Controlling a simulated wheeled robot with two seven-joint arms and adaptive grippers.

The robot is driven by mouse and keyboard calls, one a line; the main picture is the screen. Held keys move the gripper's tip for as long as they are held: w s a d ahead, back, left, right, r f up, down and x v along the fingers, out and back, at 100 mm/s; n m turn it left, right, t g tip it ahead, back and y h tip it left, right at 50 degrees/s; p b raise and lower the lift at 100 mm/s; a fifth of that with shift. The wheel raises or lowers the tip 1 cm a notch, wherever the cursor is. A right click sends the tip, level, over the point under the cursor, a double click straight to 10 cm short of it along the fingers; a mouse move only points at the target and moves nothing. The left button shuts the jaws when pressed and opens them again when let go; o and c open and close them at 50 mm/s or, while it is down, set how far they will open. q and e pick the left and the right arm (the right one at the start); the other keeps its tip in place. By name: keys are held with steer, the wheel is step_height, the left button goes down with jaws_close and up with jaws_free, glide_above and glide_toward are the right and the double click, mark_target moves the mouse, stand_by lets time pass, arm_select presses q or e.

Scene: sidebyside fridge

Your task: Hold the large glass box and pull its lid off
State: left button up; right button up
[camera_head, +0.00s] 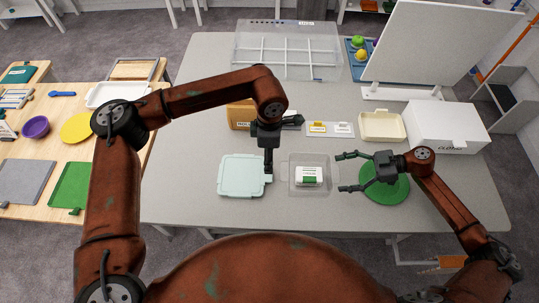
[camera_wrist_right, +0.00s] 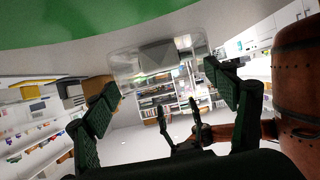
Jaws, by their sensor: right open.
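The clear glass box (camera_head: 293,184) stands on the grey table with a small white and green item inside. It also shows in the right wrist view (camera_wrist_right: 125,64). A pale mint lid (camera_head: 240,175) lies flat left of the box, apart from it. My left gripper (camera_head: 268,172) points down at the lid's right edge. In the right wrist view its two fingers (camera_wrist_right: 180,124) look spread with a gap between them. My right gripper (camera_head: 345,171) is open and empty, with its fingers pointing left toward the box's right side, not around it.
A green round mat (camera_head: 385,194) lies under my right gripper. Behind are a brown box (camera_head: 240,114), small labelled cards (camera_head: 317,128), a cream tray (camera_head: 382,126) and a white box (camera_head: 440,122). A large clear divided case (camera_head: 285,50) stands at the back.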

steer(key=shift+d, duration=0.15)
steer(key=v, duration=1.1)
steer(key=shift+d+r, duration=0.15)
steer(key=shift+d, duration=0.25)
